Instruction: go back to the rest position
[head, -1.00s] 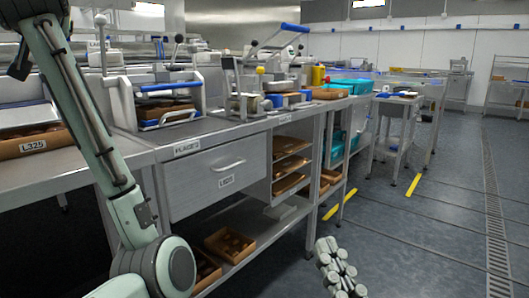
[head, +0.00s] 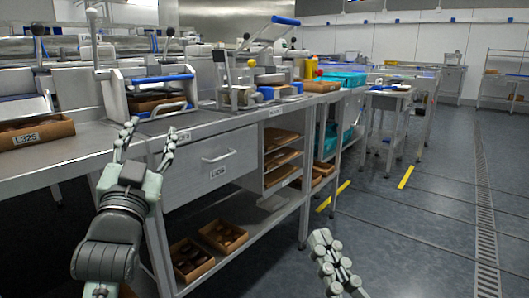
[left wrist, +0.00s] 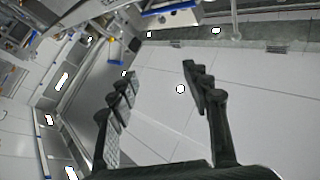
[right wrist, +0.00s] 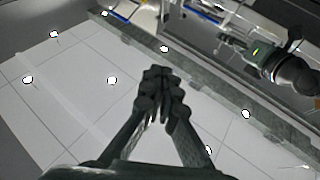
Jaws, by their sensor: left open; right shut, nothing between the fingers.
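My left gripper (head: 143,140) points up in front of the workbench (head: 75,165) in the head view. Its fingers are apart and empty; the left wrist view shows the open fingers (left wrist: 158,85) with wall and ceiling between and behind them. My right gripper (head: 318,240) is at the bottom of the head view, over the floor, clear of the bench. In the right wrist view its fingers (right wrist: 162,75) meet at the tips with nothing between them.
A drawer (head: 212,165) and shelves with brown boxes (head: 222,236) are under the bench. A cardboard box (head: 40,140) marked L325 and lever devices (head: 150,88) stand on top. The floor (head: 420,240) at right is clear.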

